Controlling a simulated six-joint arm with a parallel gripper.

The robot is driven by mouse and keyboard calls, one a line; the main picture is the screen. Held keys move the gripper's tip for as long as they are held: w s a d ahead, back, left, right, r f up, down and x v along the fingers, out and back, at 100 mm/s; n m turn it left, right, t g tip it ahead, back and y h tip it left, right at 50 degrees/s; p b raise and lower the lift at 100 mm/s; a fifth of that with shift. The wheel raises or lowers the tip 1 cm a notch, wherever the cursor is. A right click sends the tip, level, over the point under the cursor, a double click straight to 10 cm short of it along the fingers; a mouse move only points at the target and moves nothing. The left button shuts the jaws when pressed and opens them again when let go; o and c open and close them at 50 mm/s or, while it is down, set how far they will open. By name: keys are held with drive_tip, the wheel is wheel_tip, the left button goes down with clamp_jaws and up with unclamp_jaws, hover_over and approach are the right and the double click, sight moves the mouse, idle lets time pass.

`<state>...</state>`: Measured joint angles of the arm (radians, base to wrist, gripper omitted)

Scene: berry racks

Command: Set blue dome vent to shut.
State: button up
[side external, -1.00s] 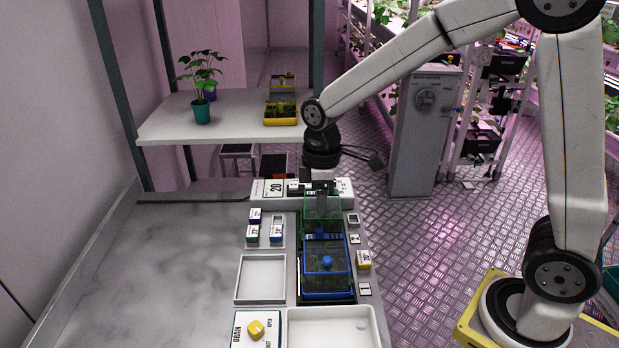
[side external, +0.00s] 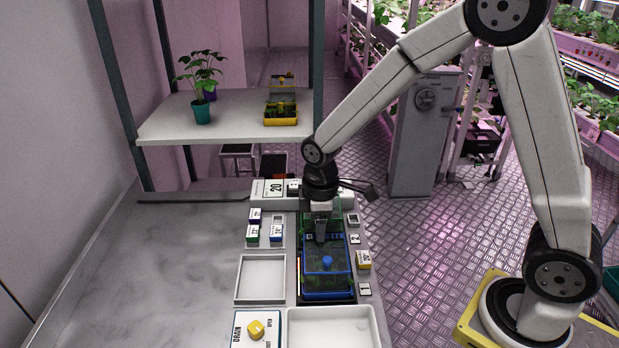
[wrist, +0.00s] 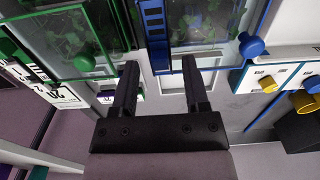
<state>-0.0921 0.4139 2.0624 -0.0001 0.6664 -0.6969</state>
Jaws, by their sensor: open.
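The blue dome (side external: 327,283) is a clear box with a blue frame and a blue knob on its lid, on the bench in the side external view. In the wrist view its blue knob (wrist: 251,45) is at the upper right. The blue vent strip (wrist: 154,24) with dark slats runs along its edge at the top middle. My gripper (wrist: 160,88) is open and empty. The lower end of the vent strip appears between the fingertips in the picture; I cannot tell contact. In the side external view my gripper (side external: 321,236) points down at the dome's far edge.
A green-framed dome (wrist: 82,62) stands beside the blue one, partly hidden by my arm in the side view. White trays (side external: 262,278), small label blocks (side external: 277,231) and a yellow drain knob (side external: 256,329) are nearby. The bench at left is clear.

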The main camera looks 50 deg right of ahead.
drive_tip(key=shift+f, duration=0.4)
clamp_jaws()
idle(1.3)
